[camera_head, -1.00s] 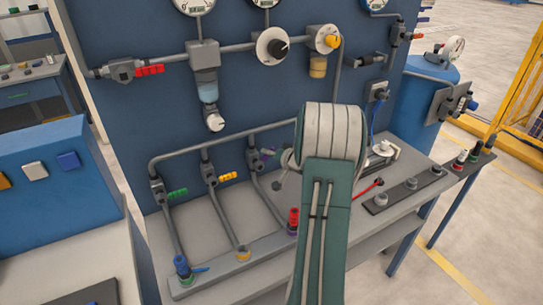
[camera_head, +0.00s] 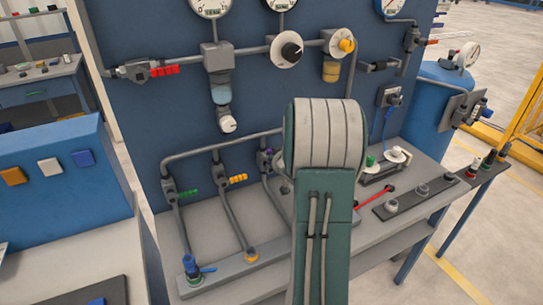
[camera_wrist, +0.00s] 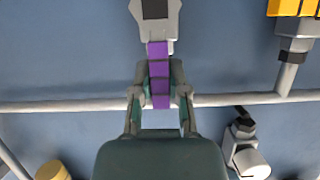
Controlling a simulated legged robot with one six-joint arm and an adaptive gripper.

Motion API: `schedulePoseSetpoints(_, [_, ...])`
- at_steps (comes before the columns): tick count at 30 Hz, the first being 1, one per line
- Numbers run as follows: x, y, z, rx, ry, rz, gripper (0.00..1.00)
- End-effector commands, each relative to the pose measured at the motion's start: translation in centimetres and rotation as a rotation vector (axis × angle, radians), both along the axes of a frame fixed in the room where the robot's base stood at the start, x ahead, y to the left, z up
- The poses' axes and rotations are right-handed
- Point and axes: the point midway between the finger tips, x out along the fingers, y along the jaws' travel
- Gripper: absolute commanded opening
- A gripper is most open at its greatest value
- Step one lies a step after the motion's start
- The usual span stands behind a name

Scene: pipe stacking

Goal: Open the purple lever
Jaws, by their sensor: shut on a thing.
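The purple lever (camera_wrist: 158,75) is on a light grey valve body (camera_wrist: 157,20) in the wrist view. It extends from the valve down between the two fingers of my gripper (camera_wrist: 158,97). The fingers are closed against both sides of it. In the head view only a small purple part of the valve (camera_head: 265,156) shows at the left edge of my arm. My arm hides the gripper and most of the lever there.
A valve with a green lever (camera_head: 188,194) and one with a yellow lever (camera_head: 238,179) stand to the left on parallel pipes. A horizontal pipe (camera_wrist: 60,106) crosses behind my gripper. Gauges and knobs (camera_head: 287,50) cover the blue panel above.

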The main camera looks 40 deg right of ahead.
Motion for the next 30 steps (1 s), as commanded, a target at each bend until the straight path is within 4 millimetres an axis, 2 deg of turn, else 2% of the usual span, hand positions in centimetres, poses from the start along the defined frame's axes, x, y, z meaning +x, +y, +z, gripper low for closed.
schedulePoseSetpoints(1, [-0.21, 0.23, -0.72, 0.0, 0.018, -0.001, 0.0])
schedulePoseSetpoints(17, [-0.22, 0.31, -0.76, -0.017, 0.025, -0.001, 0.0])
schedulePoseSetpoints(18, [-0.22, 0.31, -0.76, -0.017, 0.025, -0.001, 0.38])
schedulePoseSetpoints(19, [-0.21, 0.32, -0.73, -0.018, 0.024, -0.001, 0.51])
schedulePoseSetpoints(20, [-0.19, 0.3, -0.67, -0.018, 0.023, -0.001, 0.56])
schedulePoseSetpoints(30, [-0.12, 0.19, -0.24, -0.022, 0.014, -0.001, 0.56])
